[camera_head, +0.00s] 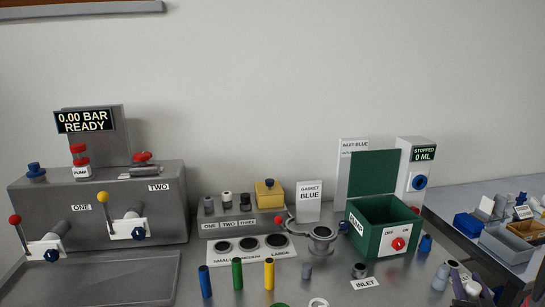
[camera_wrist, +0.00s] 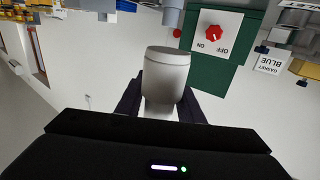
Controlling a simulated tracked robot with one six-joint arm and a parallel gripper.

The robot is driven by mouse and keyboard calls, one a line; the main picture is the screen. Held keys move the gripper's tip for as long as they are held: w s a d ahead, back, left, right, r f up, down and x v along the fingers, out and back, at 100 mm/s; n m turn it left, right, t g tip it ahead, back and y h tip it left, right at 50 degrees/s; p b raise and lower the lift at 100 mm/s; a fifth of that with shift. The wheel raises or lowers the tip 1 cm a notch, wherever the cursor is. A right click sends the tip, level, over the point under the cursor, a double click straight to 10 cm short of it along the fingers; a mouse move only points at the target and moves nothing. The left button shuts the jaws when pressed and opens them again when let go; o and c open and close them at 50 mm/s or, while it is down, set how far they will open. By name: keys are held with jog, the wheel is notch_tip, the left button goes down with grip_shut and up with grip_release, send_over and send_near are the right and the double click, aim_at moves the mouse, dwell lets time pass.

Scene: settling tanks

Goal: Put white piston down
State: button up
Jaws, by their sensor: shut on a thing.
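The white piston (camera_wrist: 166,72) is a pale, short cylinder with a rounded rim line near its top. In the wrist view it sits between the two dark fingers of my gripper (camera_wrist: 160,98), which is shut on it. The piston's lower end is partly hidden by the fingers and the gripper body. In the head view, dark and grey parts crowd the lower right corner, and I cannot clearly tell the piston from them there. Whether the piston touches any surface cannot be told.
A green box (camera_head: 366,243) with a red knob stands open at centre right; it also shows in the wrist view (camera_wrist: 212,72). Blue, green and yellow cylinders (camera_head: 237,274) stand at the front. A size board (camera_head: 250,256) lies behind them. A side table (camera_head: 465,200) holds bins.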

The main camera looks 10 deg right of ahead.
jog(key=w+a+f+n+y, duration=0.1)
jog(key=w+a, duration=0.5)
jog(key=a, duration=0.3)
jog(key=w+a+f+y, duration=0.1)
jog(key=w+a, duration=0.5)
jog(key=a, duration=0.3)
jog(key=w+a+n+y, duration=0.1)
jog(key=a+n+y, duration=0.1)
jog(key=a, duration=0.9)
jog(key=w+a+f+n+t+y, duration=0.1)
jog(key=w+a+n+y, duration=0.1)
jog(key=a, duration=0.9)
jog(key=shift+w+a+f+t+y, duration=0.15)
jog(key=shift+a+f+t+y, duration=0.2)
jog(key=shift+y, duration=0.45)
jog(key=shift+r, duration=0.1)
